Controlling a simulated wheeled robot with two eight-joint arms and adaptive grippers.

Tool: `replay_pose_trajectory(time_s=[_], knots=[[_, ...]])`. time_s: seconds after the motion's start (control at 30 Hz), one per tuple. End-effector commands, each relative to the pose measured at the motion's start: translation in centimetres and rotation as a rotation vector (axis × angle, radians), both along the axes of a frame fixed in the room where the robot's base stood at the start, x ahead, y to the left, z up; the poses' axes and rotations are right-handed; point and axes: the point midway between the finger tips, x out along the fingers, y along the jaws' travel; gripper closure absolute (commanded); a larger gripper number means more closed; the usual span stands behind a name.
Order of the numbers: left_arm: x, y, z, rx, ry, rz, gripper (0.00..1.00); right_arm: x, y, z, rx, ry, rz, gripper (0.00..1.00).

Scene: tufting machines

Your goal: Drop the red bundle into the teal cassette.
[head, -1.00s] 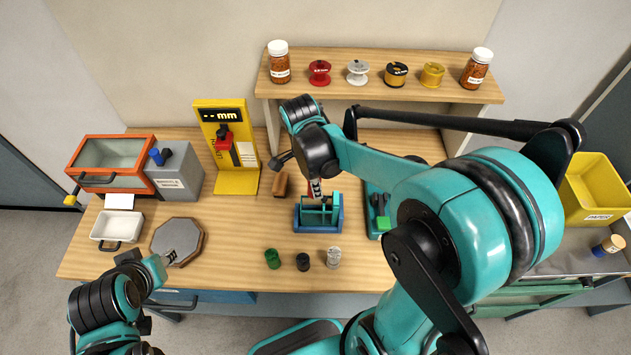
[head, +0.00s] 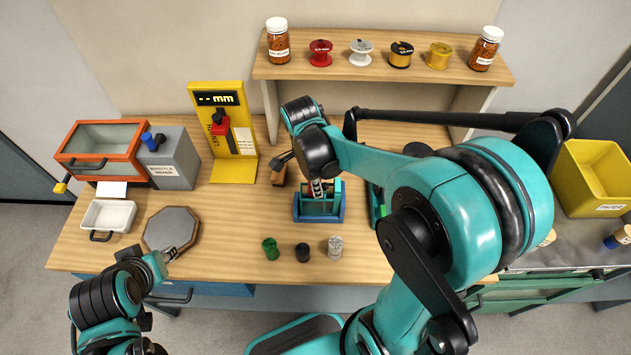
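The teal cassette (head: 322,208) sits in a blue holder (head: 318,218) in the middle of the bench. My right gripper (head: 318,190) points down right over the cassette, its tips at or just above the opening. My arm covers much of it, so I cannot tell whether it is open or shut. A red bundle cannot be made out clearly; a little red shows near the fingertips. My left gripper (head: 170,253) is low at the bench's front left, beside a grey octagonal plate (head: 170,228); its finger opening is too small to tell.
Green, black and grey small cylinders (head: 303,252) stand in front of the holder. A yellow length gauge (head: 235,165) and brown block (head: 279,175) stand to its left. A shelf (head: 390,75) with spools and jars is behind. A yellow paper bin (head: 590,190) is at right.

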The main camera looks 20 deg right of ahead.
Motion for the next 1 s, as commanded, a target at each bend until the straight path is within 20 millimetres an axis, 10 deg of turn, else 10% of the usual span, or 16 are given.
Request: replay_pose_trajectory(time_s=[0.37, 0.4, 0.5, 1.0], knots=[[0.01, 0.00, 0.04, 0.000, 0.000, 0.000, 0.65, -0.04, -0.07, 0.03, -0.002, 0.001, -0.001, 0.99], [0.00, 0.00, 0.04, 0.000, 0.000, 0.000, 0.65, -0.05, -0.07, 0.03, -0.002, 0.001, -0.001, 0.66], [0.00, 0.00, 0.04, 0.000, 0.000, 0.000, 0.65, -0.04, -0.07, 0.03, -0.002, 0.001, -0.001, 0.44], [0.00, 0.00, 0.03, 0.000, 0.000, 0.000, 0.65, -0.01, -0.01, 0.02, 0.000, 0.000, 0.000, 0.34]])
